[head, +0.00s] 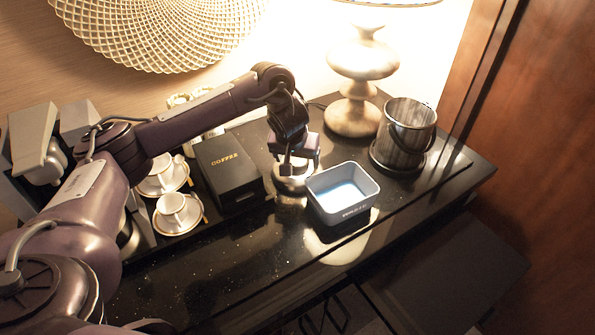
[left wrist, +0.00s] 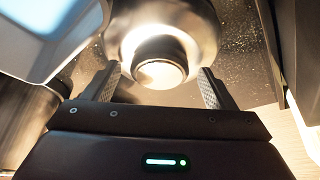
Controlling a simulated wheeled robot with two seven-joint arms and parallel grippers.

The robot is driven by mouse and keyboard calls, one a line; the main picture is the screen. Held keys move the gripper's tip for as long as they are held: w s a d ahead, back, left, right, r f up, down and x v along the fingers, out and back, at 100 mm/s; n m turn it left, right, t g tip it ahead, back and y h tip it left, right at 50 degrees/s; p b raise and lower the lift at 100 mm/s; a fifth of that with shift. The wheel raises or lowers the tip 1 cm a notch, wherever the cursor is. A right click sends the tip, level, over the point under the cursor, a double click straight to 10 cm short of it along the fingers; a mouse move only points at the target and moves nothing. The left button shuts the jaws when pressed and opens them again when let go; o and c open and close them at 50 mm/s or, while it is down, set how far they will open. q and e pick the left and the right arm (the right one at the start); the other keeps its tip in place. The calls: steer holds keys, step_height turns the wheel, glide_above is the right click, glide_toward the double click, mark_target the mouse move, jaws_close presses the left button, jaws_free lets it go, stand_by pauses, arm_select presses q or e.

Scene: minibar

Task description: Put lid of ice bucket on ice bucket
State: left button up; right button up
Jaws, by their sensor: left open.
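The silver ice bucket (head: 404,140) stands upright and uncovered at the right of the counter, with its handle hanging on its side. The round metal lid (head: 292,184) lies on the counter, partly hidden under my left gripper (head: 293,165). In the left wrist view the lid (left wrist: 205,35) shows with its round knob (left wrist: 160,72) facing the camera. The fingers of my left gripper (left wrist: 158,80) are open, one on each side of the knob, with a gap visible on both sides. My right gripper is not in view.
A grey box (head: 345,210) with a pale blue inside stands just right of the lid. A black coffee box (head: 230,172) stands left of it, with cups on saucers (head: 178,213) beyond. A lamp (head: 362,60) stands behind. The counter's front is clear.

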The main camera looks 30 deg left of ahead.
mark_target(297, 161)
arm_select(q)
steer(key=shift+c, duration=1.4)
steer(key=c, duration=0.7)
steer(key=shift+c, duration=1.2)
steer(key=shift+r, duration=0.1)
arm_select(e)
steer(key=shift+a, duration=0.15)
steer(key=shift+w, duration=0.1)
arm_select(q)
steer(key=shift+r, duration=0.25)
step_height(297, 161, up, 20)
steer(key=p, duration=0.8)
steer(key=shift+f, duration=0.25)
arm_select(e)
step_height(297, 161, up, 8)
